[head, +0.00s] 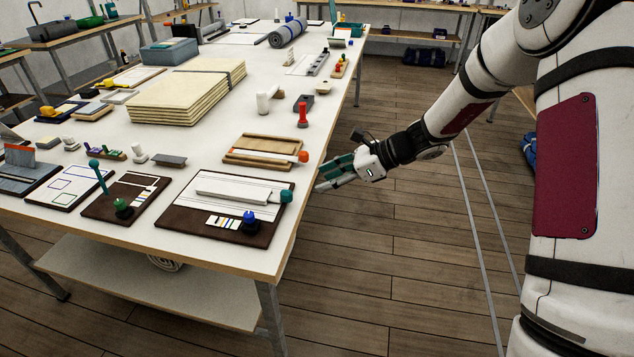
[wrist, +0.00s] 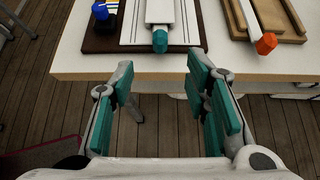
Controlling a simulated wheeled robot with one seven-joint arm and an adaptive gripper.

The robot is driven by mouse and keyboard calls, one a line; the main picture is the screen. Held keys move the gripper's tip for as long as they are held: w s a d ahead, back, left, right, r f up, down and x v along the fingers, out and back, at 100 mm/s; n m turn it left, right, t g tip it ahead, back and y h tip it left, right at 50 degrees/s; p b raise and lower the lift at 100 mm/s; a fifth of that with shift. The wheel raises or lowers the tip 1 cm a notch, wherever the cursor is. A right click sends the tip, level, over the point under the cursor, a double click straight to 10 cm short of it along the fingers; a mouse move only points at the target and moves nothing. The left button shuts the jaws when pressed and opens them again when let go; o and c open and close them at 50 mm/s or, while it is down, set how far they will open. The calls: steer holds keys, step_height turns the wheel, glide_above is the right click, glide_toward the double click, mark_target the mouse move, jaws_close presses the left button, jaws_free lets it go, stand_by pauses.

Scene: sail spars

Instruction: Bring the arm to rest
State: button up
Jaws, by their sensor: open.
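My gripper (head: 337,172) is held out beside the right edge of the white table (head: 215,138), over the floor side. In the wrist view my gripper (wrist: 163,100) has its teal finger pads wide apart with nothing between them. Ahead of it in that view is the table's front edge (wrist: 170,66), with a white spar with a teal end (wrist: 160,38) on a dark board. In the head view that spar (head: 235,192) lies on the dark brown board (head: 180,218).
A wooden tray (head: 235,150) with an orange-tipped piece (head: 302,157) lies near the gripper on the table. A blue-topped peg (head: 250,220) stands on the dark board. A stack of cream sheets (head: 185,95) sits farther back. The plank floor (head: 400,240) right of the table is mostly clear.

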steer(key=shift+d+r, duration=0.1)
steer(key=shift+d, duration=0.05)
steer(key=s+r+n+g+h, duration=0.2)
steer(key=s+r+n+h, duration=0.2)
steer(key=s+r+n, duration=1)
steer(key=s+d+r+n+t+h, duration=0.1)
steer(key=s+d, duration=0.4)
steer(key=s, duration=0.5)
steer(key=s+d+r+n+t+h, duration=0.1)
steer(key=s+d+r+n+h, duration=0.2)
steer(key=s, duration=0.8)
steer(key=d+n+h, duration=0.2)
steer(key=n, duration=0.1)
steer(key=shift+s+d+n+t+h, duration=0.15)
steer(key=shift+s+n+t+h, duration=0.15)
steer(key=shift+t, duration=0.1)
